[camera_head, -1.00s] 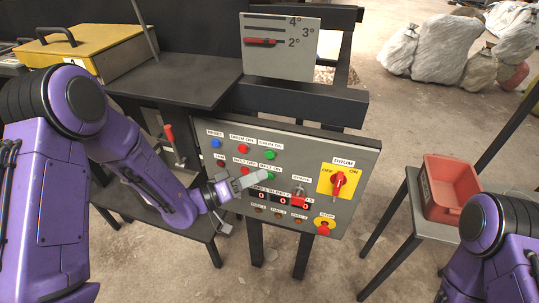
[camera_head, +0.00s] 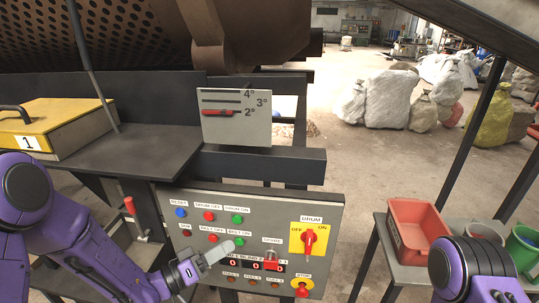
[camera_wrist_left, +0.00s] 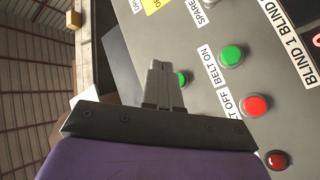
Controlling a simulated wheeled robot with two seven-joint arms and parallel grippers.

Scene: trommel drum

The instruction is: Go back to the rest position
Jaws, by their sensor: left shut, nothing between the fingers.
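My left gripper (camera_head: 217,252) is shut and empty. In the head view it is in front of the lower middle of the grey control panel (camera_head: 330,215), over the area by the belt buttons and displays. In the left wrist view its closed fingers (camera_wrist_left: 162,85) overlap a green button (camera_wrist_left: 181,78), and I cannot tell whether they touch the panel. The green BELT ON button (camera_wrist_left: 231,55) and a red button (camera_wrist_left: 256,105) show beside them. My right arm (camera_head: 470,268) shows at the lower right of the head view; its gripper is out of view.
A red tray (camera_head: 418,228) and a green container (camera_head: 524,248) stand on a table at the right. A yellow box (camera_head: 45,128) is at the left. The perforated drum (camera_head: 110,40) is above. Open floor lies behind the panel, with white sacks (camera_head: 385,98).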

